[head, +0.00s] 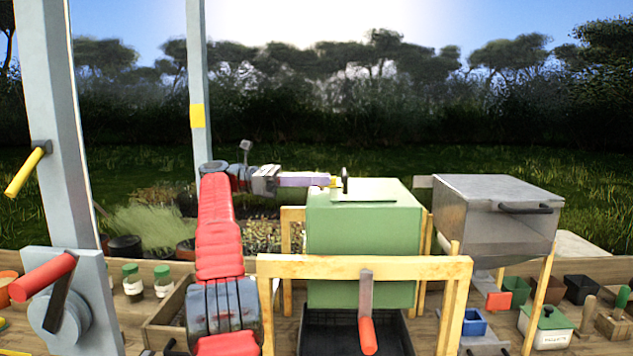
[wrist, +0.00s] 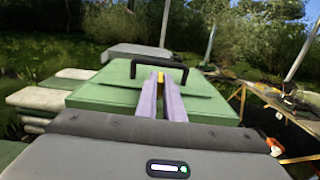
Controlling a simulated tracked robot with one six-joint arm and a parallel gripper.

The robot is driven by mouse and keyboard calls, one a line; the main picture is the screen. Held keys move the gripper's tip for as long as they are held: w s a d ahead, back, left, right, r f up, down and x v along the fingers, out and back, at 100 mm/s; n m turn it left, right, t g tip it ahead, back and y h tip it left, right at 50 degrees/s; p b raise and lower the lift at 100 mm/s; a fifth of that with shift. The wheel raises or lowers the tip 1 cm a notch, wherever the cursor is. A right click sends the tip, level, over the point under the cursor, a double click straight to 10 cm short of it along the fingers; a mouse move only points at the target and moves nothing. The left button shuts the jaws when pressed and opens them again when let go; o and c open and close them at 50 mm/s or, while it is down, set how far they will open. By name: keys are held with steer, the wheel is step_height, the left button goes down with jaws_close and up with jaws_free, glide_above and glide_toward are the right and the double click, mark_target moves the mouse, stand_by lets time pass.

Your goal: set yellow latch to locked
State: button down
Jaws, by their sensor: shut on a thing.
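My gripper (head: 331,181) reaches to the right over the green box (head: 362,228). Its pale purple fingers are shut on a small yellow piece (wrist: 160,76), which shows between the fingertips in the wrist view and at their end in the head view (head: 334,181). The fingers hide most of this piece, so I cannot tell whether it is part of a latch. The black handle (wrist: 158,66) of the green lid is just beyond the fingertips. A separate yellow lever (head: 26,172) sits on the grey post at the far left, slanting down to the left from a dark pivot.
A red-handled lever (head: 42,278) is on a grey plate at the left. A wooden frame (head: 365,266) with a red-tipped lever (head: 367,335) stands before the green box. A grey metal hopper (head: 492,215) stands to the right. Pots and tins crowd the bench.

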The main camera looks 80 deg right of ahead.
steer(key=c, duration=1.9)
jaws_free()
steer(key=shift+o, duration=0.2)
